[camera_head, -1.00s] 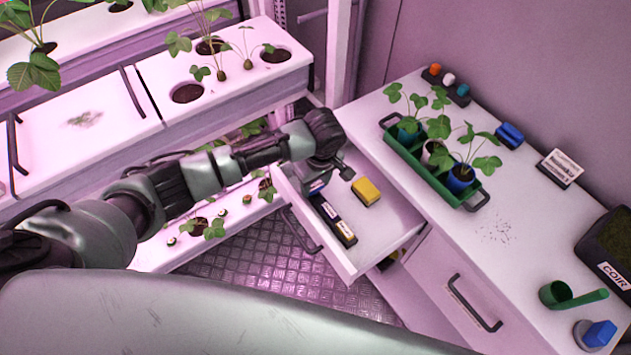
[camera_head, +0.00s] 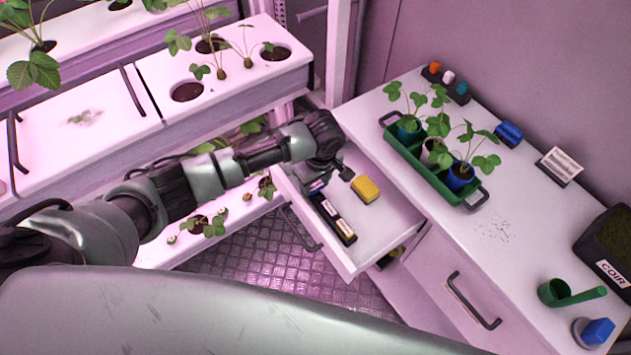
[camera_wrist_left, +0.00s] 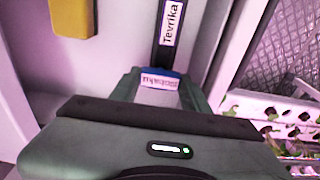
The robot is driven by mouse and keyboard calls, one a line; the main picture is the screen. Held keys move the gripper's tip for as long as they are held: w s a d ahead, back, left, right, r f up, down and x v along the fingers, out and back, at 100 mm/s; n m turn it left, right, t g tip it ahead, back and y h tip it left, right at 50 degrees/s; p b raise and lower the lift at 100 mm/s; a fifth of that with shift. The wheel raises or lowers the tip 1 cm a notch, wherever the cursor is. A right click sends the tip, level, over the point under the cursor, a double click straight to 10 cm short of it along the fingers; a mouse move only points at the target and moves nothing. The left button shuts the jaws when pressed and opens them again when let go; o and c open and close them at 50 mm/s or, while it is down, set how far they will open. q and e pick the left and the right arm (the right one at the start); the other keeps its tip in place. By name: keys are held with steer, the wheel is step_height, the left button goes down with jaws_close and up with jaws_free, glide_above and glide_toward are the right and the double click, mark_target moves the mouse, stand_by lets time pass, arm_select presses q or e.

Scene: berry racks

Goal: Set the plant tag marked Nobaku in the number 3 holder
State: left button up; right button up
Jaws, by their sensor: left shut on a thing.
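My left gripper (camera_head: 325,182) is over the back left part of the open drawer (camera_head: 375,235). In the left wrist view its fingers (camera_wrist_left: 160,82) are shut on a blue tag (camera_wrist_left: 160,73) with a white label. The label is upside down and seems to read Nobaku, though the print is small. A black tag marked Tevrika (camera_wrist_left: 169,25) lies just beyond it; in the head view, black tags with pale labels (camera_head: 335,218) lie along the drawer's left side. I cannot make out any holder numbers. My right gripper does not show.
A yellow block (camera_head: 366,188) lies in the drawer. On the counter stand a green tray of potted plants (camera_head: 425,165), a card stand (camera_head: 562,166), a blue object (camera_head: 509,134), a green scoop (camera_head: 570,294) and a coir tub (camera_head: 608,250). Planting shelves (camera_head: 225,95) are at the left.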

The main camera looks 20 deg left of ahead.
mark_target(315, 185)
arm_select(q)
steer(key=shift+f, duration=0.75)
steer(key=o, duration=1.5)
steer(key=o, duration=0.4)
steer(key=shift+r, duration=0.1)
steer(key=shift+r+p, duration=2.95)
steer(key=shift+p, duration=0.4)
steer(key=shift+d+f, duration=0.1)
